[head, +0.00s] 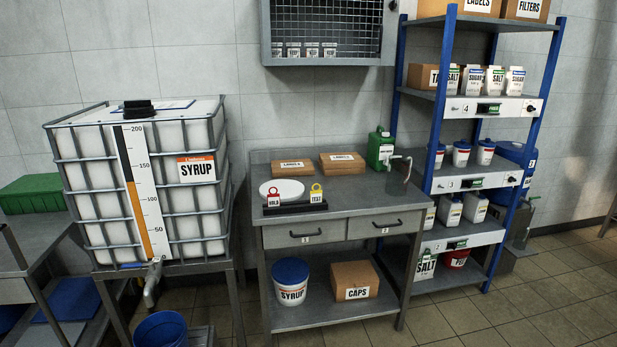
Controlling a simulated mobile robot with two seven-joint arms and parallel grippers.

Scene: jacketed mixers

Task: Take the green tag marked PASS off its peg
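A dark rack (296,208) stands near the front of the steel table. A red tag marked HOLD (273,201) is at its left end and a yellow tag marked TEST (317,197) is at its right end. I see no green tag on this rack. Small green plates show on the shelf fronts, on the upper (489,108), middle (476,182) and lower (457,244) rails; their lettering is too small to read. I cannot make out a tag marked PASS. Neither of my grippers is in view.
The steel table (356,191) also holds a white plate (283,191), two cardboard boxes and a green canister (380,148). A caged SYRUP tank (190,205) stands left. The blue-post shelf unit (437,100) stands right. Floor is clear at lower right.

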